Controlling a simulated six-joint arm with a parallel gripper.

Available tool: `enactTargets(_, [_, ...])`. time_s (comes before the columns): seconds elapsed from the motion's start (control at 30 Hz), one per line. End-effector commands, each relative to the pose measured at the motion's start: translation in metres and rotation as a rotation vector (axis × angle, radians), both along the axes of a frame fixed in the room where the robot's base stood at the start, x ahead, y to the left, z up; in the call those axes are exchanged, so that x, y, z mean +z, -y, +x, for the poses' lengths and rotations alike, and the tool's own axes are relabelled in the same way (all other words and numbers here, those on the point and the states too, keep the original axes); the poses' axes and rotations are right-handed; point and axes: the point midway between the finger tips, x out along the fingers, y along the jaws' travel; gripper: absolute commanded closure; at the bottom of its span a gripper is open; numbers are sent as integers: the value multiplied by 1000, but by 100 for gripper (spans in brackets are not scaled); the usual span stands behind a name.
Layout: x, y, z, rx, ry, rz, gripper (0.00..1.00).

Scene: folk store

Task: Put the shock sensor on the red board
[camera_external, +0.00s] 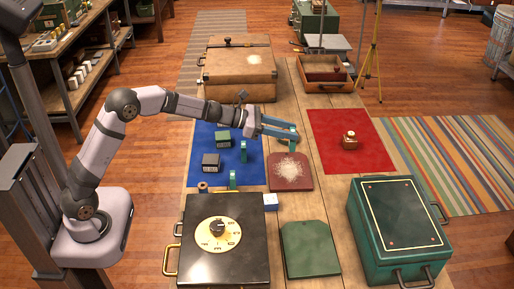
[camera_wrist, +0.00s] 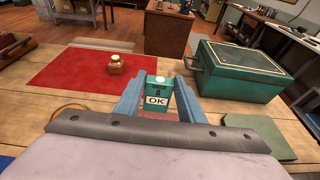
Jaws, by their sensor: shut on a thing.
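My gripper (camera_external: 294,134) is shut on a teal block, the shock sensor (camera_wrist: 158,92), which has a white "OK" label and small print above it. In the external view my fingers hide most of it. It is held upright between the blue fingers, above the table near the far edge of a dark red board (camera_external: 291,183).
A blue mat (camera_external: 204,135) holds several dark green and teal blocks. A black case with a dial (camera_external: 250,258), a green board (camera_external: 310,248) and a green case (camera_external: 398,220) stand nearer. A brown case (camera_external: 238,75) and an open wooden box (camera_external: 325,87) are at the back.

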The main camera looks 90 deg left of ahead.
Motion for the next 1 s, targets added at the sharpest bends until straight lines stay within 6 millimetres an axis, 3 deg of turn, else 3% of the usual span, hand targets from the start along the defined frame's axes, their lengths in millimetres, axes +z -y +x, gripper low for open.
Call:
enactTargets(0.1, [-3,-12,-1,31,2,0,88])
enactTargets(0.27, [-5,-13,-1,28,2,1,88])
enactTargets(0.7, [-61,-13,-1,27,1,-1,88])
enactTargets(1.0, [-70,-13,-1,27,2,-1,88])
